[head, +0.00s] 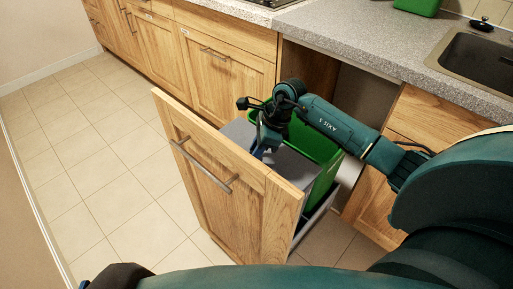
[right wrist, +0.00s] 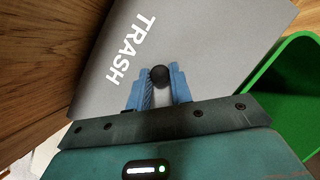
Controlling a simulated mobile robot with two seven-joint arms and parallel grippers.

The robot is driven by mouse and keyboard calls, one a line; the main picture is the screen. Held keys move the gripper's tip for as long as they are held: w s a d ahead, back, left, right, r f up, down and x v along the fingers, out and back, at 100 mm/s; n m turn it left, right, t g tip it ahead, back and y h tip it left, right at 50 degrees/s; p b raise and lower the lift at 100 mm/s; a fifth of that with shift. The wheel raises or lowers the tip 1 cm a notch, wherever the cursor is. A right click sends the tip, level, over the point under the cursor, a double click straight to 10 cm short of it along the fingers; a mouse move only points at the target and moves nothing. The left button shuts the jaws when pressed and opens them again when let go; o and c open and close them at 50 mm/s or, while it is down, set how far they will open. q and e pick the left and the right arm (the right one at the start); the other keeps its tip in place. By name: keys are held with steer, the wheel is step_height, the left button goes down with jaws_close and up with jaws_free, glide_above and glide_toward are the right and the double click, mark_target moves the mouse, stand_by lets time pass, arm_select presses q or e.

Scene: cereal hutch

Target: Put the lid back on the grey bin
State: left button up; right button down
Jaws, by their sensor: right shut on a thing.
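The grey lid (head: 288,168), marked TRASH, lies within the pulled-out drawer unit, just behind its wooden front. It fills much of the right wrist view (right wrist: 205,40). My right gripper (head: 262,150) reaches down over it from the right. Its blue fingers are shut on the lid's black knob (right wrist: 160,76). The grey bin is hidden beneath the lid and my arm, so I cannot tell whether the lid touches its rim.
A green bin (head: 322,184) stands in the drawer beside the lid, also visible in the right wrist view (right wrist: 290,85). The wooden drawer front (head: 215,160) stands out from the cabinets. The counter (head: 345,45) with a sink (head: 475,62) is behind. The tiled floor at left is clear.

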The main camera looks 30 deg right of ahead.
stand_by(0.9)
steer(key=c, duration=1.6)
jaws_free()
steer(key=o, duration=0.9)
steer(key=shift+r, duration=0.4)
steer(key=shift+r+p, duration=2.2)
steer(key=shift+r, duration=0.9)
